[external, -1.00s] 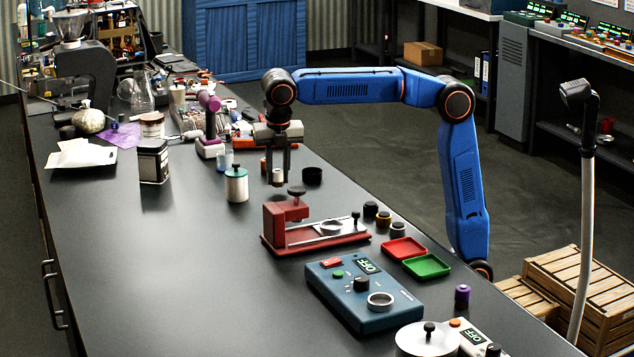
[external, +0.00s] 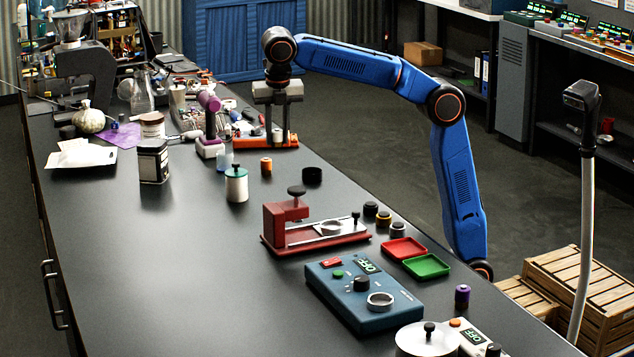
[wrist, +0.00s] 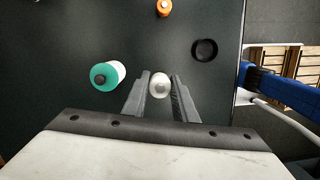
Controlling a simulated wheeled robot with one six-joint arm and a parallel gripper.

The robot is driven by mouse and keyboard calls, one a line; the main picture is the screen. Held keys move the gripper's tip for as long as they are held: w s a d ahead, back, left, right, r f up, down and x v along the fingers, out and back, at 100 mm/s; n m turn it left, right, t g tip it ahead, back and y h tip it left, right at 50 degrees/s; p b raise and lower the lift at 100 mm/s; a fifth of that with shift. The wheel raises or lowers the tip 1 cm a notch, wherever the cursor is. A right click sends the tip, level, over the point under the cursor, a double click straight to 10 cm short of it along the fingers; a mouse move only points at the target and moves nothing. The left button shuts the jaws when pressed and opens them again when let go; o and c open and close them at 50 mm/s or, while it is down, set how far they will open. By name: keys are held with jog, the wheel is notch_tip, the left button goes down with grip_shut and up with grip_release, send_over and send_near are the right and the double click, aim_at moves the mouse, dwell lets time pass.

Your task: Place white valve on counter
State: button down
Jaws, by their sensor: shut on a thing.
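The white valve (external: 278,136) is a small pale cylinder held between the fingertips of my gripper (external: 278,139), above the dark counter (external: 190,260). In the wrist view the valve (wrist: 160,82) shows as a round white piece with a grey centre between the two grey fingers of my gripper (wrist: 160,92). The gripper is shut on it. In the external view it appears in front of an orange-red stand, clear of the counter surface.
A small orange cylinder (external: 266,165), a green-topped white jar (external: 236,187) and a black ring (external: 312,175) stand close by. A red press (external: 285,235), a blue OFF box (external: 350,295) and red and green trays (external: 404,248) are nearer. The counter's left front is clear.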

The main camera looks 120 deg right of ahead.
jog(key=shift+w+a+r, duration=0.1)
jog(key=shift+a+r, duration=0.1)
jog(key=shift+r, duration=0.85)
jog(key=w+a+n, duration=0.2)
jog(key=a+n, duration=0.1)
jog(key=a, duration=0.6)
jog(key=w+a+n, duration=0.2)
jog(key=w+a, duration=0.1)
jog(key=a, duration=0.5)
jog(key=n+t+y, duration=0.2)
jog(key=n, duration=1.3)
send_over(442, 292)
jog(key=f, duration=0.1)
jog(key=shift+s+d+f, duration=0.1)
jog(key=shift+s+f, duration=0.05)
jog(key=shift+f, duration=3.4)
jog(key=shift+s+f, duration=0.15)
jog(key=shift+f, duration=3.35)
jog(key=c, duration=1.4)
grip_release()
jog(key=shift+f, duration=0.15)
jog(key=shift+c, duration=0.2)
